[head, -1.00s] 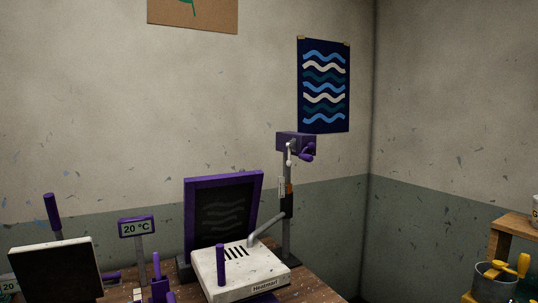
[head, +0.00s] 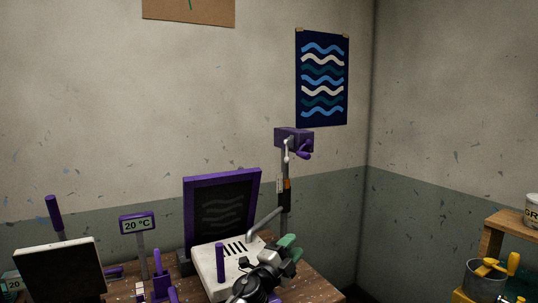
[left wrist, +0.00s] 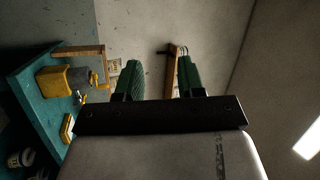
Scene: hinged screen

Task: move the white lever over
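A small white lever (head: 287,150) hangs at the front of a purple box (head: 292,138) on top of a grey post. A purple handle (head: 303,154) sticks out beside it. My left gripper (head: 291,247) is low in front of the post and over the right part of the white device, well below the lever and apart from it. Its green fingers are spread with nothing between them, as the left wrist view shows (left wrist: 160,80). The lever does not show in the left wrist view. My right gripper is out of view.
A white slotted device (head: 208,262) with a purple-framed dark screen (head: 222,210) behind it stands on the wooden bench. A grey angled pipe (head: 264,224) rises by the post.

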